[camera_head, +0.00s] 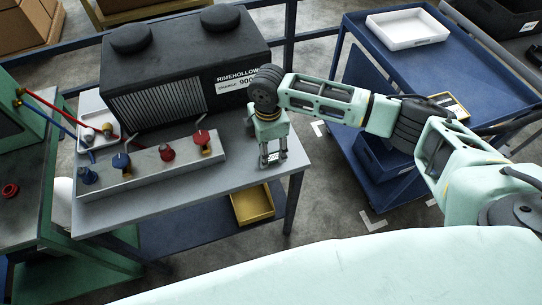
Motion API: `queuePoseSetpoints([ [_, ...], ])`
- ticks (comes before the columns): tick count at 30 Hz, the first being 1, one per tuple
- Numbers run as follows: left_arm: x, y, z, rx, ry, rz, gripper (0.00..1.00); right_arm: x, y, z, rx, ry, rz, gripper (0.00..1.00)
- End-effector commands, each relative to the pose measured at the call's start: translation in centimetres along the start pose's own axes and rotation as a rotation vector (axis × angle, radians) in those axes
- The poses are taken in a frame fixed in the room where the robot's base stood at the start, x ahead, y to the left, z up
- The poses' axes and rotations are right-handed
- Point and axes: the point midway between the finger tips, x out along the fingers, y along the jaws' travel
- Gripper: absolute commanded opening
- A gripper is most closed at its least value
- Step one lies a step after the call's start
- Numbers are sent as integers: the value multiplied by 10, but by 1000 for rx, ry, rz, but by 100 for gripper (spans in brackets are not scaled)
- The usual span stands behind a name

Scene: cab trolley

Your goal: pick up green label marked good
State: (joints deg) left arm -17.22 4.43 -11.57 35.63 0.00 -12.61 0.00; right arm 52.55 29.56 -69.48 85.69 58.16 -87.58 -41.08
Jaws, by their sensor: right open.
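My right gripper (273,158) points down over the right end of the grey table (235,173), with its two fingers apart. A small pale patch with dark marks (272,157) shows between the fingertips, low at the tabletop. It is too small for me to read any word or make out a green colour, and the fingers partly hide it. I cannot tell whether the fingers touch it. No label that I can clearly see as green and marked good shows elsewhere. My left gripper is not in view.
A black unit (180,65) stands behind a metal bar (145,178) with red and blue fittings. A small white tray (92,105) lies left. A yellow bin (252,206) sits below the table. A blue trolley (450,72) bearing a white tray (408,28) stands right.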

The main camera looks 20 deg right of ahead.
Motion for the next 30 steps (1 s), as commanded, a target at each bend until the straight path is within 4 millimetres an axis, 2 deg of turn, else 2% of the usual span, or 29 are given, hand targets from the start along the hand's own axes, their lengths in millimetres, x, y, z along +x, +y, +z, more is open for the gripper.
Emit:
queuePoseSetpoints([
  [2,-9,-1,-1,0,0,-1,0,11,0,1,1,-2,-3,49],
  [6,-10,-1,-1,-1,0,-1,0,30,0,1,1,0,-2,49],
  [15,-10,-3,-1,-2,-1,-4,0,37,1,1,0,0,0,49],
  [28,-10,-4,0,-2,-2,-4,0,36,1,1,0,0,0,12],
  [30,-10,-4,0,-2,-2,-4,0,36,1,1,0,0,0,11],
])
